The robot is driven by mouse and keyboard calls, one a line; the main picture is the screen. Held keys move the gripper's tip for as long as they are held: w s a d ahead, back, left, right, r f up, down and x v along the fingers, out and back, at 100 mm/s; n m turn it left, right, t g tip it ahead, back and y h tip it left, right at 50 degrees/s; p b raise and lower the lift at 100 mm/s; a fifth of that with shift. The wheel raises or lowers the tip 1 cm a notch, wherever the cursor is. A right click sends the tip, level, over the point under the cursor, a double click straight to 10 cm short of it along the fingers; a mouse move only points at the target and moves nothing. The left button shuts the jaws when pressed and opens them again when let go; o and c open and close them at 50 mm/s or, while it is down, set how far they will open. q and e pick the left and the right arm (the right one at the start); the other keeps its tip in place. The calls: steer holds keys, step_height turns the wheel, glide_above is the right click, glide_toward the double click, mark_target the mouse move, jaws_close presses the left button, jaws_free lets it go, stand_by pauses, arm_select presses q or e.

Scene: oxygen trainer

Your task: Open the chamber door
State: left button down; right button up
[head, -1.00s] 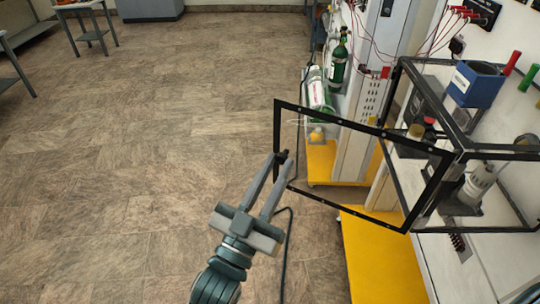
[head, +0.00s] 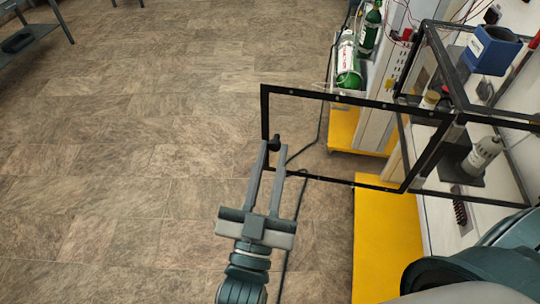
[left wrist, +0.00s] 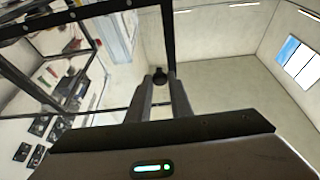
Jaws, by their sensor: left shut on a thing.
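The chamber door (head: 340,99) is a clear panel in a black frame. It stands wide open, swung out to the left of the chamber (head: 432,62) over the floor. Its black knob (head: 275,140) is near the free left edge. My left gripper (head: 274,147) is shut on this knob. In the left wrist view, the fingertips (left wrist: 160,82) close on the dark knob (left wrist: 159,74), beside the black door frame (left wrist: 168,35). My right gripper is out of view; part of my own arm shows at the lower right.
A blue box (head: 490,50) sits on top of the chamber, and a grey-white cylinder (head: 483,155) is inside. Green gas bottles (head: 349,65) stand behind the door. A yellow base (head: 385,240) is below it. The floor (head: 120,180) to the left is clear.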

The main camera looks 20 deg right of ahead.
arm_select(q)
steer(key=c, duration=1.6)
jaws_free()
steer(key=shift+s+a+f, duration=0.25)
steer(key=shift+s+f, duration=0.05)
steer(key=shift+s, duration=0.05)
steer(key=shift+b+v, duration=1.95)
steer(key=shift+v, duration=6.25)
steer(key=shift+r, duration=0.15)
steer(key=shift+c, duration=0.3)
